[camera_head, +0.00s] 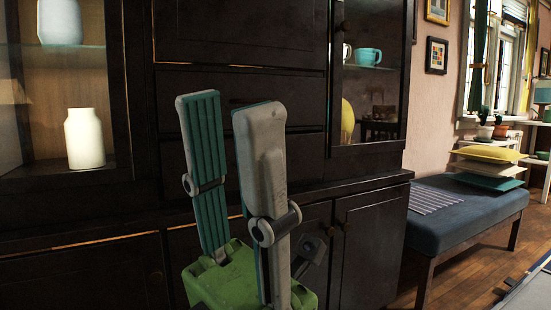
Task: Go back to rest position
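My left gripper (227,108) stands upright in the middle of the head view, in front of the dark cabinet (240,40). Its two grey fingers with teal pads are apart, with nothing between them. Its green body (232,275) shows at the bottom edge. My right gripper is not in view.
A cream vase (85,138) and a pale jar (60,22) stand on the left cabinet shelves. A teal cup (368,56) is behind the right side. A blue bench (470,212) with stacked cushions (490,154) stands right. Some wooden floor (460,272) is clear.

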